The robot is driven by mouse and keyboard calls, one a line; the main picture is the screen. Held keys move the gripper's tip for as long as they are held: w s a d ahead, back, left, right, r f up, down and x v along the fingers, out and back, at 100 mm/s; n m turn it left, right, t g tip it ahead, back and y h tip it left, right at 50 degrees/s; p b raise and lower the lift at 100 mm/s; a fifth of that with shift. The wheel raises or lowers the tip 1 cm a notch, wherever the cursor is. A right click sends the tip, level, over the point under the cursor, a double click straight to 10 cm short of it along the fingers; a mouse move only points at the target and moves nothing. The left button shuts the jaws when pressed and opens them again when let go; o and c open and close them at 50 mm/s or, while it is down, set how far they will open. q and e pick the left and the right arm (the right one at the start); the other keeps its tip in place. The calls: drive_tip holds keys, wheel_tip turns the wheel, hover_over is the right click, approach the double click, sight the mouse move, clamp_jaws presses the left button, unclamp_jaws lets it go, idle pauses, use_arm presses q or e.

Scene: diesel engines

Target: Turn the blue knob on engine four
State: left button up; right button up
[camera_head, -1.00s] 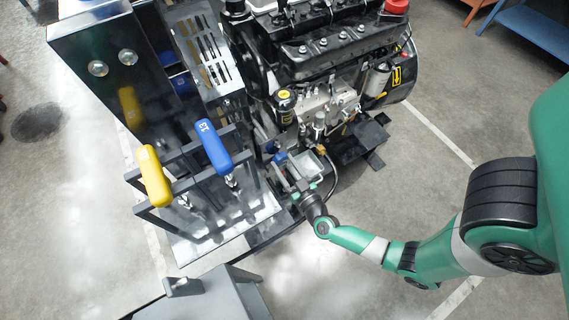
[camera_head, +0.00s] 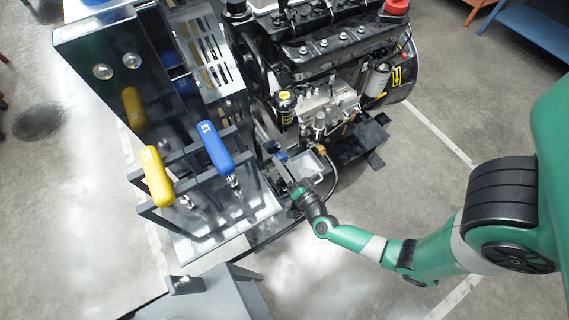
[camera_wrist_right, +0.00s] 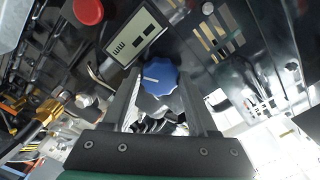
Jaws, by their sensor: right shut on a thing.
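The blue knob (camera_wrist_right: 159,77) shows in the middle of the right wrist view, with a white pointer line on its face directed to the left. In the head view it is a small blue spot (camera_head: 281,156) low on the side of the engine (camera_head: 318,100). My right gripper (camera_head: 285,172) reaches it from the front right. Its two fingers lie on either side of the knob and are shut on it. The knob's lower side is partly hidden. Engine numbers cannot be read at the knob. My left gripper is not in view.
A yellow lever (camera_head: 157,177) and a blue lever (camera_head: 215,146) stand on the metal frame left of the gripper. A grey box (camera_head: 215,295) stands at the front. A red round button (camera_wrist_right: 88,11) and a small display panel (camera_wrist_right: 137,32) are near the knob.

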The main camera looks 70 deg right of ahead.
drive_tip(key=m, duration=0.5)
drive_tip(key=shift+m+b, duration=0.3)
drive_tip(key=shift+m, duration=0.1)
idle(0.3)
drive_tip(key=o, duration=1.4)
drive_tip(key=shift+a+r, duration=0.1)
drive_tip(key=shift+p+v, duration=1.6)
drive_tip(key=shift+v, duration=4.25)
